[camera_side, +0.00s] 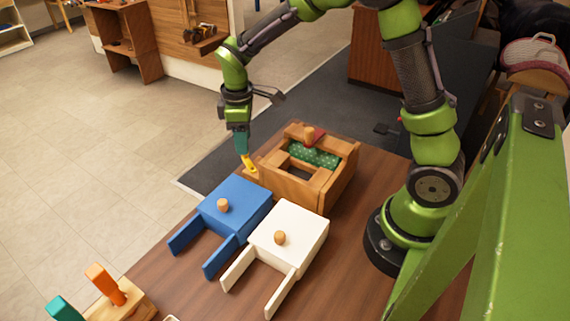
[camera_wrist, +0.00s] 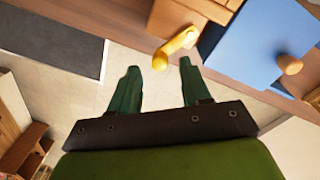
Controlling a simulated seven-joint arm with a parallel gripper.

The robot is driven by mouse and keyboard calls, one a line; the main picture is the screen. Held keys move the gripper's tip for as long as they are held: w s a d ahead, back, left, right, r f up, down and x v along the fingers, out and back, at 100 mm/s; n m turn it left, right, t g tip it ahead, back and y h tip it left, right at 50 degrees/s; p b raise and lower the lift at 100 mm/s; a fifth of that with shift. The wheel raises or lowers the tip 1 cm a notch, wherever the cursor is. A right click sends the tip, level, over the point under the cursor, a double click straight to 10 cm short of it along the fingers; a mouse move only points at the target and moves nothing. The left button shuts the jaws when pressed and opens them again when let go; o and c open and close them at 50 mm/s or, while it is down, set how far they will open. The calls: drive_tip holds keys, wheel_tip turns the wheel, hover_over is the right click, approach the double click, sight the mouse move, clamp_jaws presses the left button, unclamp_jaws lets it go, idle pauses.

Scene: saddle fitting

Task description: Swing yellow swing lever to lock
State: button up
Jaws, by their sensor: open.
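The yellow swing lever (camera_side: 248,164) sits at the left corner of the wooden frame (camera_side: 289,187), beside the blue piece. In the wrist view the yellow lever (camera_wrist: 175,47) runs from the wood down to a rounded end just beyond my fingertips. My gripper (camera_side: 242,152) points down at the lever in the side view. In the wrist view my gripper (camera_wrist: 158,75) shows two green fingers apart, with only floor seen between them. The lever's rounded end lies ahead of the gap. I cannot tell whether a finger touches it.
A blue saddle-shaped piece (camera_side: 237,200) and a white one (camera_side: 290,238), each with a round wooden knob, lie in front of the frame. A green dotted piece (camera_side: 314,155) sits in the frame. A wooden block with orange and teal handles (camera_side: 104,284) stands at the lower left.

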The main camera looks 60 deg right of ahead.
sight(248, 159)
drive_tip(key=shift+f, duration=1.7)
clamp_jaws()
